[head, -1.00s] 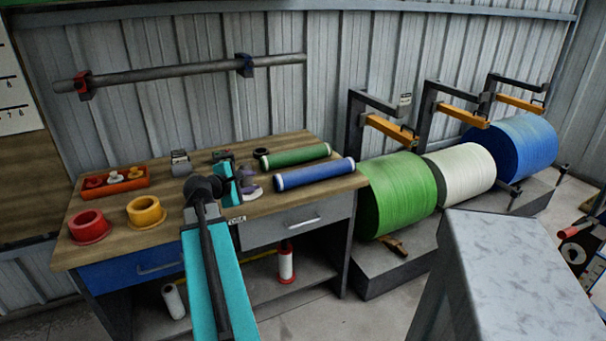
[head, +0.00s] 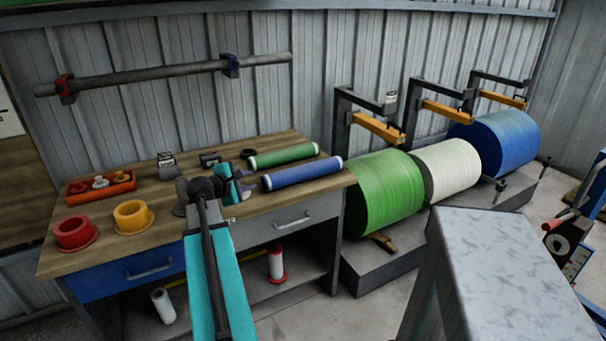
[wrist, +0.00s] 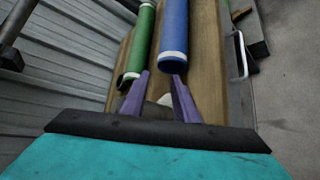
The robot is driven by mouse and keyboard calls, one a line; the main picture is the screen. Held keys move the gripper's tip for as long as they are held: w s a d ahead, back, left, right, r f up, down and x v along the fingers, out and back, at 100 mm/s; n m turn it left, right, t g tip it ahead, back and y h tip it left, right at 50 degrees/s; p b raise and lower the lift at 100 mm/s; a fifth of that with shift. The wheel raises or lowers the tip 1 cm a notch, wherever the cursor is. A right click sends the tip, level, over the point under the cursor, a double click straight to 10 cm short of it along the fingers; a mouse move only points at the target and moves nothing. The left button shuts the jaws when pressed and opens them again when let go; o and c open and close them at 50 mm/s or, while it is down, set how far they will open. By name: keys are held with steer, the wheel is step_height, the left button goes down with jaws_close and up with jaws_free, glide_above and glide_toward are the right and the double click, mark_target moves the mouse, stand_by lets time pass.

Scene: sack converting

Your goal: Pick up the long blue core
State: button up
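The long blue core (head: 302,173) lies on the wooden workbench, with pale rings at its ends. It also shows in the wrist view (wrist: 174,30), its near end just beyond my gripper's fingertips. My gripper (wrist: 160,78) has two purple fingers standing apart with nothing held between them. In the head view, my gripper (head: 243,188) is over the bench, left of the blue core's near end. A green core (head: 284,156) lies behind the blue one, roughly parallel to it; it shows left of the blue core in the wrist view (wrist: 138,42).
Red (head: 76,233) and yellow (head: 133,217) flanged rings and an orange tray (head: 100,187) are on the bench's left. A dark bar (head: 150,76) is on the wall behind. Large green (head: 384,195), white and blue rolls stand to the right.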

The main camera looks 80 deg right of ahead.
steer(key=shift+x, duration=1.3)
steer(key=shift+p+x, duration=0.4)
steer(key=shift+x, duration=2.2)
steer(key=shift+w, duration=0.15)
jaws_close()
